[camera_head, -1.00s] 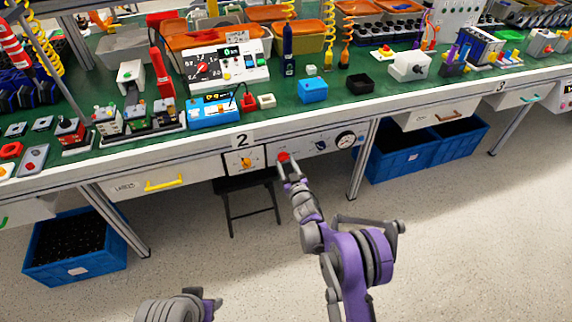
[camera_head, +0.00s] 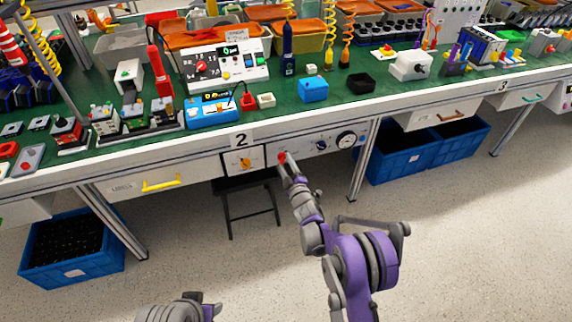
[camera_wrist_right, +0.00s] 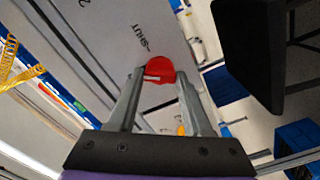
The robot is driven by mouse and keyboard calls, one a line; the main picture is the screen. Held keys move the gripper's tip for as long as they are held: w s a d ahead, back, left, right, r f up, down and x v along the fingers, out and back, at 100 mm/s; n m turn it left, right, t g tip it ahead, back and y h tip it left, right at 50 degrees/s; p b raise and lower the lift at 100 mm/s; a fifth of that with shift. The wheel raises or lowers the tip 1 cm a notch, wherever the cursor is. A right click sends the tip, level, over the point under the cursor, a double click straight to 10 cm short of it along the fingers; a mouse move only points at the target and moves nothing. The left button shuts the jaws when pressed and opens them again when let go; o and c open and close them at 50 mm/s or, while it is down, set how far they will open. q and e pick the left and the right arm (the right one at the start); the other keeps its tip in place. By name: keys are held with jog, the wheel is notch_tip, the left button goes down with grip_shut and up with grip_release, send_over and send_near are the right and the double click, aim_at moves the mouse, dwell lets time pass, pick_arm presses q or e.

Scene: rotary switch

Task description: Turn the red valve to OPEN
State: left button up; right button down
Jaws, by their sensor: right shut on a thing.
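The red valve (camera_head: 282,157) is a small red knob on the white front panel under the bench edge, just right of the "2" label. In the right wrist view the red valve (camera_wrist_right: 160,68) shows a white line across its face, and the word "SHUT" is printed on the panel near it. My right gripper (camera_head: 286,163) reaches up to the panel and is shut on the valve; in the right wrist view its two fingers (camera_wrist_right: 160,88) lie on either side of the knob. My left gripper (camera_head: 208,306) is low at the bottom of the head view; its jaws are unclear.
A yellow switch (camera_head: 245,164) sits left of the valve. A black stool (camera_head: 250,205) stands under the bench, and blue bins stand on the floor. The floor in front is clear.

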jog(key=n, duration=0.6)
jog(key=shift+p, duration=0.35)
jog(key=shift+n, duration=0.4)
jog(key=shift+c, duration=1.6)
grip_release()
jog(key=shift+a, duration=0.1)
jog(key=v, duration=1)
jog(key=shift+s+p, duration=0.3)
jog(key=shift+s, duration=0.1)
jog(key=shift+d+r, duration=0.1)
jog(key=shift+d, duration=0.1)
